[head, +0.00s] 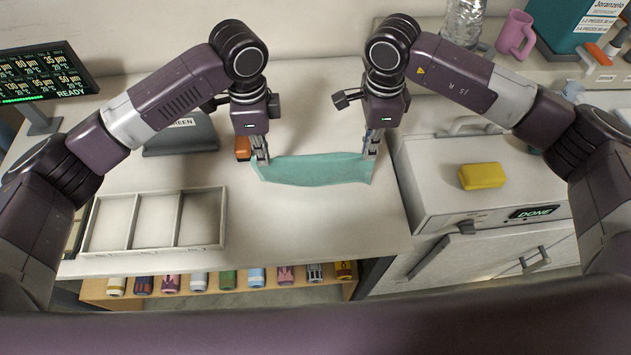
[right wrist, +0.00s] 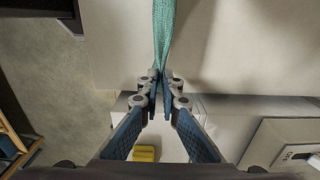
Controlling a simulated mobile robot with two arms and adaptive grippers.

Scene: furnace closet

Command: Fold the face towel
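The teal face towel (head: 315,170) is stretched as a wide, short strip between my two grippers over the white counter. Its lower edge sags slightly. My left gripper (head: 262,160) points down at the towel's upper left corner and looks shut on it. My right gripper (head: 371,155) is at the upper right corner. In the right wrist view, the fingertips of the right gripper (right wrist: 157,88) are pressed together on the towel (right wrist: 164,32), which runs away from them as a narrow strip. I cannot tell whether the towel's lower edge touches the counter.
An empty divided tray (head: 179,247) lies at the left of the counter (head: 300,222). An orange block (head: 242,148) is just left of the towel. A yellow block (head: 482,175) sits on the white machine (head: 440,180) at right. Counter in front of the towel is clear.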

